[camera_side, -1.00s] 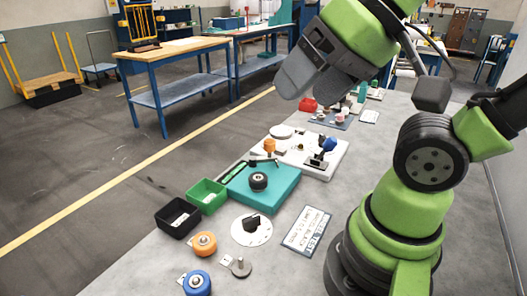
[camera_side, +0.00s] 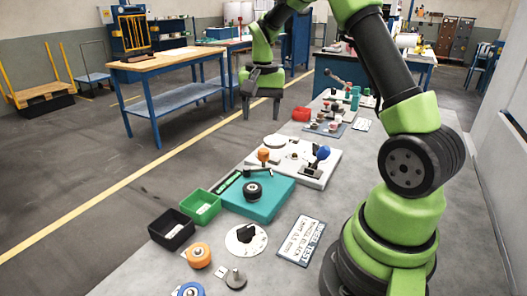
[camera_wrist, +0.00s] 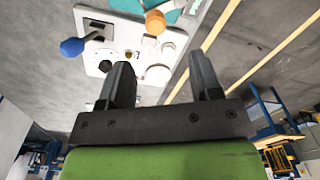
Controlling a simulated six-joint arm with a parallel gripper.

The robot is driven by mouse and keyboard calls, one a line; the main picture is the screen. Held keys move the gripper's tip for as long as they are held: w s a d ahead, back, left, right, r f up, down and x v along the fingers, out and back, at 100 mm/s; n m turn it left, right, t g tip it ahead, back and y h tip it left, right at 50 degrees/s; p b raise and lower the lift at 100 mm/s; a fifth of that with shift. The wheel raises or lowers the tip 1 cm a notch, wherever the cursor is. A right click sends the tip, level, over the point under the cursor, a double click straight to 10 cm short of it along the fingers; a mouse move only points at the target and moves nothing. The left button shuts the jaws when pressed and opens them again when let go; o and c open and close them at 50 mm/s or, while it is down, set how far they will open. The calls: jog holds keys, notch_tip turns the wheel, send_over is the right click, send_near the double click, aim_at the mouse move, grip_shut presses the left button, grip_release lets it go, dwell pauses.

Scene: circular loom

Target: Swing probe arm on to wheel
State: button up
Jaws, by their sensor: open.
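The wheel (camera_side: 253,190), small and black with a pale hub, sits on a teal block (camera_side: 275,208) in the side view. A dark lever (camera_side: 258,173), seemingly the probe arm, lies at the block's far edge behind the wheel; I cannot tell if they touch. An orange knob (camera_side: 263,155) stands by the lever, and an orange knob (camera_wrist: 155,22) shows in the wrist view beside a teal edge (camera_wrist: 195,5). My gripper (camera_side: 262,112) is open and empty, high up and beyond the block, fingers pointing down. Its two fingers (camera_wrist: 165,80) are wide apart in the wrist view. The wheel cannot be made out there.
A white plate (camera_side: 318,178) with a blue knob (camera_side: 322,153) stands behind the block. Black (camera_side: 172,230) and green (camera_side: 201,206) bins, a white dial (camera_side: 246,239), orange wheel (camera_side: 197,255) and label card (camera_side: 301,241) lie in front.

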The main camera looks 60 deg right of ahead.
aim_at(263, 150)
jog(key=shift+d+f, duration=0.65)
jog(key=shift+f, duration=0.3)
notch_tip(263, 150, down, 10)
jog(key=shift+r, duration=0.15)
jog(key=shift+c, duration=0.2)
grip_shut()
